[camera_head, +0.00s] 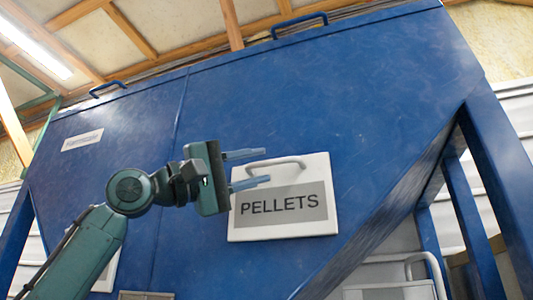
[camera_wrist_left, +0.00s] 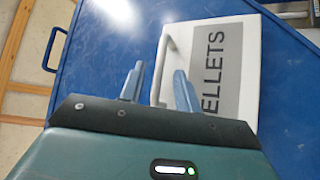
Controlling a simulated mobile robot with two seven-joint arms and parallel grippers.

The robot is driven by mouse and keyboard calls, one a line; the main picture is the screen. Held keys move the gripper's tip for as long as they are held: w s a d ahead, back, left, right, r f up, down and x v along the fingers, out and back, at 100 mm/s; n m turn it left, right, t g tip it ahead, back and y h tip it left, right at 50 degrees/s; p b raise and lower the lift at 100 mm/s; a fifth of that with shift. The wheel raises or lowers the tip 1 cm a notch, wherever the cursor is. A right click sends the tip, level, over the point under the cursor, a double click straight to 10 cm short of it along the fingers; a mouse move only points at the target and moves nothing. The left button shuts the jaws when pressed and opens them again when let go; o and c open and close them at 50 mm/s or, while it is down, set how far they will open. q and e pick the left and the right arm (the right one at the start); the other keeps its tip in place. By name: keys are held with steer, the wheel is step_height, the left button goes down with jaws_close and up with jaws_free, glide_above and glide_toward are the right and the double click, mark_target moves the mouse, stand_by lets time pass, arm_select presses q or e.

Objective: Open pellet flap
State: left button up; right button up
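The pellet flap (camera_head: 310,222) is a white panel with a grey PELLETS label on the blue hopper's sloped front; it looks shut. Its grey arched handle (camera_head: 290,161) is near its top edge. My left gripper (camera_head: 268,165) is open and empty at the flap's upper left, one finger above and one below the handle's left end in the picture. In the left wrist view the flap (camera_wrist_left: 248,75) lies ahead, and its handle (camera_wrist_left: 163,68) shows between the spread fingertips (camera_wrist_left: 159,70). I cannot tell whether the fingers touch it. My right gripper is not in view.
The blue hopper (camera_head: 130,130) fills most of the view, with handles along its top edge. A smaller white label (camera_head: 82,140) is at left. Blue legs (camera_head: 500,180) stand at right. Another white panel with a handle (camera_head: 425,265) is at lower right.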

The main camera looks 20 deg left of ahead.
arm_select(q)
steer(key=shift+p+x, duration=0.35)
steer(key=shift+x, duration=1.1)
steer(key=shift+c, duration=0.2)
jaws_close()
